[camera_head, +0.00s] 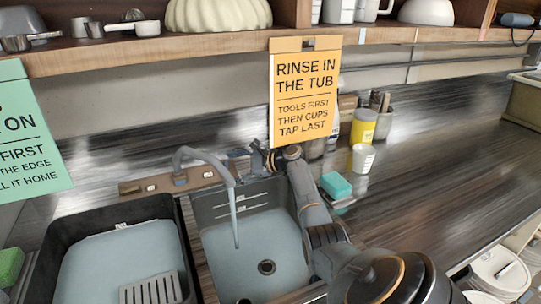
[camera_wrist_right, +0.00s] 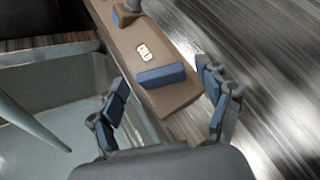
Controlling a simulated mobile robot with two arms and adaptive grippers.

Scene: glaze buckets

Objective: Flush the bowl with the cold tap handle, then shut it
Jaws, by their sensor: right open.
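The sink bowl (camera_head: 215,250) has grey walls, a pale blue floor and a dark drain. The curved grey spout (camera_head: 205,157) hangs over it, and a thin stream of water (camera_head: 236,220) falls from it into the bowl. The stream also shows in the right wrist view (camera_wrist_right: 35,125). The blue cold tap handle (camera_wrist_right: 161,76) sits on a brown ledge beside a COLD label (camera_wrist_right: 144,51). My right gripper (camera_wrist_right: 163,82) is open, its fingers on either side of the handle with gaps showing. In the head view my right gripper (camera_head: 260,158) is small by the ledge.
An orange sign (camera_head: 305,90) hangs from the shelf above my right gripper. A black tub (camera_head: 55,235) with a grey rack stands left of the bowl. A teal sponge (camera_head: 336,185), white cup (camera_head: 363,158) and yellow jar (camera_head: 363,127) stand to the right.

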